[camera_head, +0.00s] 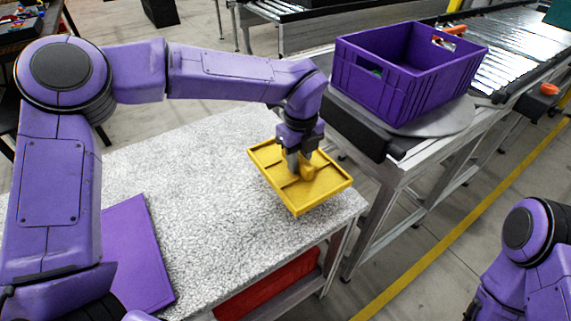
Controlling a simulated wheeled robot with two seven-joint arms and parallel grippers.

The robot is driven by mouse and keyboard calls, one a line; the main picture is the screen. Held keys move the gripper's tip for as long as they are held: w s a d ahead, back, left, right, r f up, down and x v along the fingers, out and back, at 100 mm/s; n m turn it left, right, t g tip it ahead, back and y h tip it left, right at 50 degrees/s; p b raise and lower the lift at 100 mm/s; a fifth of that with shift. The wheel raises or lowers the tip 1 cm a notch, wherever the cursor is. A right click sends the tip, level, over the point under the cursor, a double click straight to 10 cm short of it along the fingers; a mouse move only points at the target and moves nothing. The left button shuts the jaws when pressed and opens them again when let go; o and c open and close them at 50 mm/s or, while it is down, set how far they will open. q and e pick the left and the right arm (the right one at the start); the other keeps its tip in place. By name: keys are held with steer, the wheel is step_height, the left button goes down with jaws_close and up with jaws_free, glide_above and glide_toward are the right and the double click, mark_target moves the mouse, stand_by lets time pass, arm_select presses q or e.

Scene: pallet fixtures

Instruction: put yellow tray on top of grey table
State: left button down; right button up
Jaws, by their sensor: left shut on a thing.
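The yellow tray (325,190) is at the right end of the grey speckled table (200,175). It has a raised rim and inner dividers. My left gripper (300,172) reaches down into it and is shut on it at a raised yellow part near its middle. The tray's near corner reaches close to the table's front right edge. I cannot tell whether the tray touches the tabletop or is slightly above it. My right arm shows at the lower right, but its gripper is not in view.
A purple crate (365,84) stands on a round grey plate (440,122) beside the table, close to my left wrist. A flat purple panel (135,255) lies at the table's left. A roller conveyor (510,45) runs behind. The tabletop's middle is clear.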

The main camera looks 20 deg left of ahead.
mark_target(298, 175)
arm_select(q)
steer(key=f, duration=0.6)
steer(key=shift+w+p, duration=0.25)
steer(key=shift+p, duration=0.05)
steer(key=shift+w+f, duration=0.1)
steer(key=shift+f, duration=0.05)
steer(key=shift+f, duration=0.15)
steer(key=c, duration=0.9)
jaws_free()
step_height(298, 175, up, 12)
steer(key=shift+r+b, duration=0.2)
steer(key=shift+b, duration=0.25)
